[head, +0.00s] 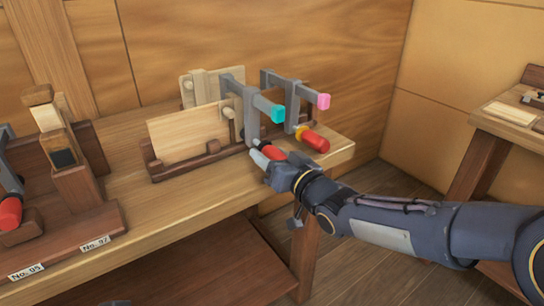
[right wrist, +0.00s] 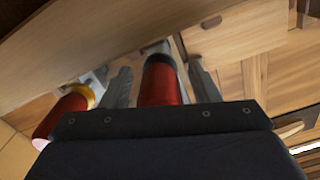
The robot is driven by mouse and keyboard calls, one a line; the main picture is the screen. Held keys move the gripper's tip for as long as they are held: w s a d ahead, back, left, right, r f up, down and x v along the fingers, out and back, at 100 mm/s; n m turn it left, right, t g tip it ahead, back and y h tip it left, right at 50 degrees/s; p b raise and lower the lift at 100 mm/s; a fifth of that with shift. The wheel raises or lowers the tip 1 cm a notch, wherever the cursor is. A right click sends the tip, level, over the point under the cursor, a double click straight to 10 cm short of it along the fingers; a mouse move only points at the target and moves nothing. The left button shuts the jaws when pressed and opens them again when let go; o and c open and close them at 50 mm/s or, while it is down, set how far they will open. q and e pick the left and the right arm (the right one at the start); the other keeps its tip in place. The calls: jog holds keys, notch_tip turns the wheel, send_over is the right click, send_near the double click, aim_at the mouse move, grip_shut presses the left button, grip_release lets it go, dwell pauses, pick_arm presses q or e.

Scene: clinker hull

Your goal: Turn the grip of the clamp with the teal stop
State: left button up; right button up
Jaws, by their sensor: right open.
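The clamp with the teal stop (head: 278,113) stands on the workbench, its grey bar running over a wooden board (head: 190,130). Its red grip (head: 272,152) points toward my right gripper (head: 262,160). In the right wrist view the red grip (right wrist: 161,82), with a dark collar, lies between the two fingers of my right gripper (right wrist: 161,88). The fingers are open, one on each side, with gaps visible. The clamp with the pink stop (head: 323,101) stands to the right, and its red grip with a yellow collar (head: 314,138) also shows in the right wrist view (right wrist: 66,110). My left gripper is not in view.
The workbench (head: 180,205) has bare wood in front of the board. At the left stand wooden holders labelled No. 05 and No. 07 (head: 95,243), with another red grip (head: 10,212). A second table (head: 510,130) is at the far right.

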jog(key=c, duration=1)
jog(key=shift+f+n+b, duration=0.2)
jog(key=shift+n+b, duration=0.5)
jog(key=shift+b, duration=0.3)
jog(key=n+b, duration=0.3)
jog(key=shift+d, duration=0.1)
jog(key=n+b, duration=0.2)
jog(key=shift+n+b, duration=0.4)
jog(key=shift+r+n+b, duration=0.15)
jog(key=shift+n+b, duration=0.4)
jog(key=shift+n, duration=0.15)
